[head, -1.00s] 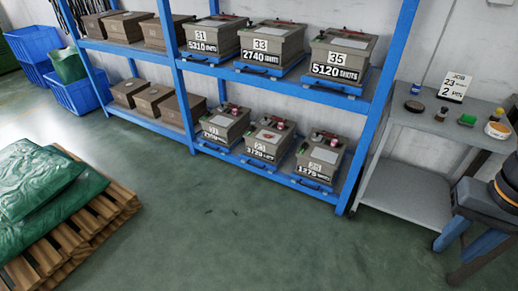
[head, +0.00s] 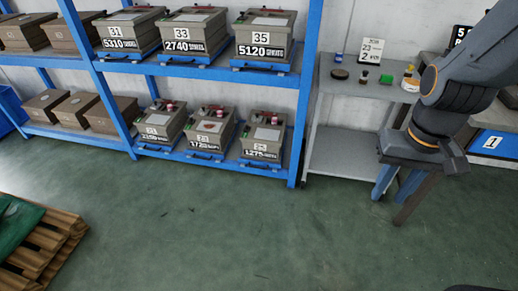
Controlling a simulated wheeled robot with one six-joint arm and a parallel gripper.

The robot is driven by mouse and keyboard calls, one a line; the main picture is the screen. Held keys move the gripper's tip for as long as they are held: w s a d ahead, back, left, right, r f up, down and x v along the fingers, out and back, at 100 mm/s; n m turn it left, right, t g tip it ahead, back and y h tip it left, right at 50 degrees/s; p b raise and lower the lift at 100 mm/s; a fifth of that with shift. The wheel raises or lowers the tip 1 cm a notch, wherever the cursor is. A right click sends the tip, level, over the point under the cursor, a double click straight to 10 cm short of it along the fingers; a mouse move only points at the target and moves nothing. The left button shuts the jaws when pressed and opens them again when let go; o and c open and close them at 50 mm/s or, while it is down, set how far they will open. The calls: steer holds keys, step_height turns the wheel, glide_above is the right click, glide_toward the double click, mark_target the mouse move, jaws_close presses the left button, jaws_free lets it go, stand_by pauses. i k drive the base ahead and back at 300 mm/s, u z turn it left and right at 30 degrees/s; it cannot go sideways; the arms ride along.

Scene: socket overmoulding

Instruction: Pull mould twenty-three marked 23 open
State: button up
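Three grey moulds with pink and dark parts on top sit on the lower blue shelf, each on a blue tray with a handle. The middle one (head: 209,132) carries a small plate that seems to read 23, with a shot count below it. The left lower mould (head: 161,123) and the right lower mould (head: 264,136) stand close on either side, their small numbers hard to read. The middle mould's tray (head: 205,156) is in line with its neighbours on the shelf.
Moulds 31 (head: 129,31), 33 (head: 190,34) and 35 (head: 264,39) fill the upper shelf. A grey trolley (head: 335,153) with small items and a job card reading 23 (head: 370,50) stands right of the rack. A pallet (head: 48,250) lies left; the floor in front is clear.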

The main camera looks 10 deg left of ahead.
mark_target(212, 137)
steer(key=u, duration=0.35)
steer(key=k, duration=0.5)
steer(key=u, duration=1.2)
steer(key=i, duration=0.75)
steer(key=z, duration=0.65)
steer(key=i, duration=0.7)
steer(key=z, duration=0.75)
